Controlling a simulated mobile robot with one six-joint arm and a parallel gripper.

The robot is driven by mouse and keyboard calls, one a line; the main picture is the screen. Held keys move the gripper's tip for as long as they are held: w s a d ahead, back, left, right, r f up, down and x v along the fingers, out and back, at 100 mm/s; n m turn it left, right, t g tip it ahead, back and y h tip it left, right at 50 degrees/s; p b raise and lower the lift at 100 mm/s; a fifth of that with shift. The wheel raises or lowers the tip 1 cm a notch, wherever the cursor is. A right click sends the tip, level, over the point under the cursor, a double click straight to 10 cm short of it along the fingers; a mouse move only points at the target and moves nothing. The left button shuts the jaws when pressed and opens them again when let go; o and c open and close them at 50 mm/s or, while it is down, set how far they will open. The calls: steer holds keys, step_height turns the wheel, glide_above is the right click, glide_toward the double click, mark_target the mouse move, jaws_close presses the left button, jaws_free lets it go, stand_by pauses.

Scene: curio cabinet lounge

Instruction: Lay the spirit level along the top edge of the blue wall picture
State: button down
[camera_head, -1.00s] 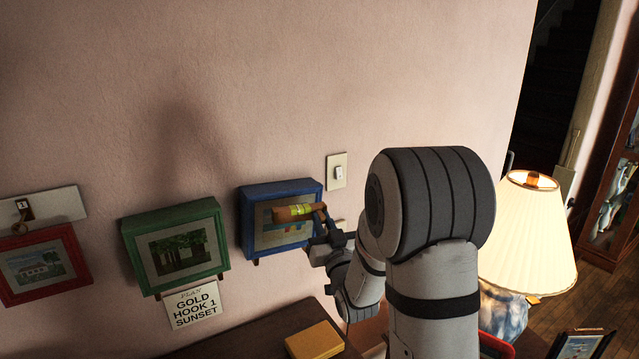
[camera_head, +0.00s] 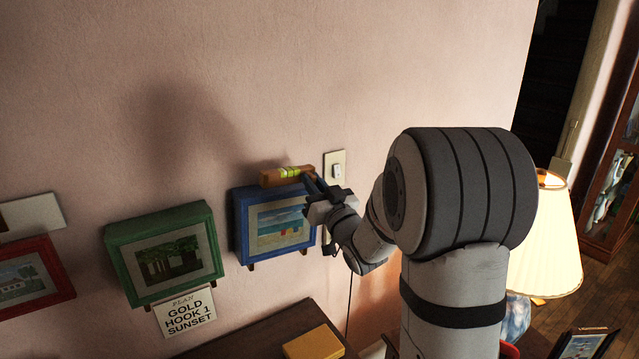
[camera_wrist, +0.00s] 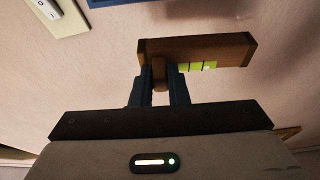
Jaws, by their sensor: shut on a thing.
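The spirit level (camera_head: 287,175) is a short wooden bar with a bright green vial section. My gripper (camera_head: 314,189) is shut on it near its right end in the head view. In the wrist view the fingers of my gripper (camera_wrist: 160,88) hold the level (camera_wrist: 195,48), with the green vial to the right of the fingers. The blue wall picture (camera_head: 240,226) has a thick blue frame around a beach scene. In the head view the level appears at the height of its top edge; whether it touches the frame cannot be told. My gripper covers the picture's upper right corner.
A light switch (camera_head: 335,167) is right of the level. A green picture (camera_head: 118,259) and a red picture (camera_head: 50,308) hang to the left, with a paper sign (camera_head: 186,312) below the green one. A lit lamp (camera_head: 545,235) stands right. The wall above is clear.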

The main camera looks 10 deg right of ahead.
mark_target(303, 188)
steer(key=shift+w+a+p, duration=0.35)
steer(key=shift+w+p, duration=0.05)
steer(key=shift+w, duration=0.5)
steer(key=w+p, duration=0.1)
steer(key=w+a, duration=0.1)
steer(key=w, duration=0.1)
steer(key=shift+w+f+p, duration=0.1)
steer(key=shift+f+p, duration=0.05)
steer(key=shift+p, duration=0.2)
steer(key=shift+f+b, duration=0.6)
steer(key=shift+b, duration=0.1)
steer(key=shift+f+b, duration=0.7)
steer(key=shift+b, duration=0.3)
steer(key=shift+f+b, duration=0.3)
steer(key=shift+b, duration=0.2)
steer(key=c, duration=1.3)
jaws_free()
